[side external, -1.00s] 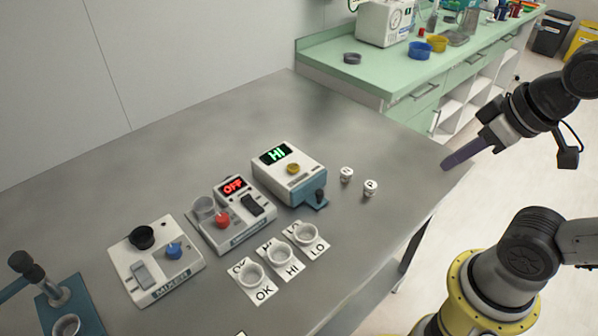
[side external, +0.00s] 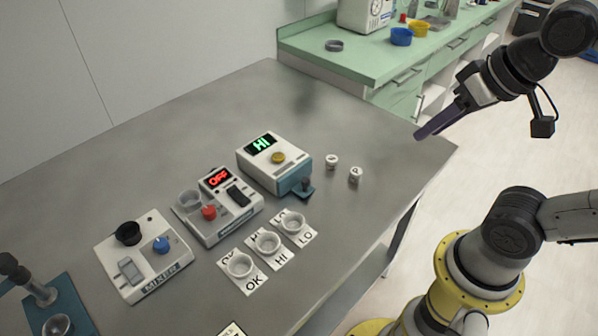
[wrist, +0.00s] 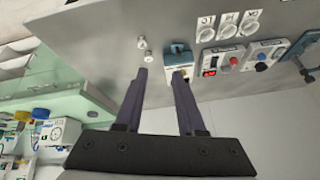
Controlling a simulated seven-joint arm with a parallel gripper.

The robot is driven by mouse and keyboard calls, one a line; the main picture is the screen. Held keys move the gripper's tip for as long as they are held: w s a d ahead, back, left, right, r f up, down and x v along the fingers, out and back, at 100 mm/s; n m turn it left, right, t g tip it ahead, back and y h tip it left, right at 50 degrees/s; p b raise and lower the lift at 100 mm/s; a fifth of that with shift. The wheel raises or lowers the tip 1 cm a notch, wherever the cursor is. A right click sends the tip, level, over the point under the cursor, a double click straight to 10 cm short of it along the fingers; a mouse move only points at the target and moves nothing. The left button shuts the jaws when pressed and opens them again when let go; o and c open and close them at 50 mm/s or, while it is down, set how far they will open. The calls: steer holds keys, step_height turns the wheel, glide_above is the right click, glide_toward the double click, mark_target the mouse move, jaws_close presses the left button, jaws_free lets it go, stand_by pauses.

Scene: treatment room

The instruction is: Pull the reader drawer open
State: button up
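The reader (side external: 262,160) is a white box with a green "HI" display and a yellow button, standing on the grey table. Its blue drawer front (side external: 294,181) faces the table's right side and carries a dark knob (side external: 306,184). I cannot tell whether the drawer stands slightly out. In the wrist view the blue front (wrist: 178,57) shows beyond my right finger, which partly hides the reader. My gripper (wrist: 163,72) is open and empty, its fingers apart. In the side view, my gripper (side external: 420,135) is raised near the table's right edge, well away from the knob.
Two small white lidded cups (side external: 332,161) (side external: 355,174) stand between the reader and my gripper. A device with a red "OFF" display (side external: 218,205), a mixer (side external: 145,255) and several cups on labelled cards (side external: 267,243) stand nearby. A green counter (side external: 350,65) lies behind.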

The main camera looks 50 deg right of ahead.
steer(key=w+r+m, duration=0.3)
steer(key=w, duration=0.3)
steer(key=m+g, duration=0.3)
steer(key=g, duration=0.3)
glide_above(305, 180)
step_height(305, 180, down, 12)
step_height(305, 180, down, 14)
steer(key=shift+f, duration=0.25)
jaws_close()
steer(key=shift+r, duration=0.1)
